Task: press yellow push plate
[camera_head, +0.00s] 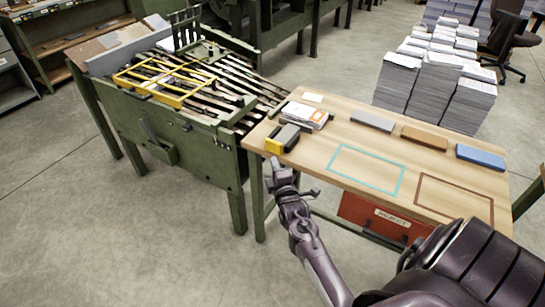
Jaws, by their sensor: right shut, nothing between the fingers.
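A yellow plate (273,146) shows on the front of a small dark grey and yellow device (288,134) at the left front corner of the wooden table. My right gripper (276,165) is shut and empty. In the picture it sits just below the yellow plate, in front of the table's left end. I see a small gap between them in the picture, but cannot tell their real distance. My left gripper is not in view.
The table (390,150) bears a paper stack (305,114), grey, brown and blue blocks, and teal and brown outlines. A red REJECT drawer (375,216) hangs beneath. A green machine (165,125) with a yellow frame (165,82) stands left. Paper stacks (440,80) stand behind.

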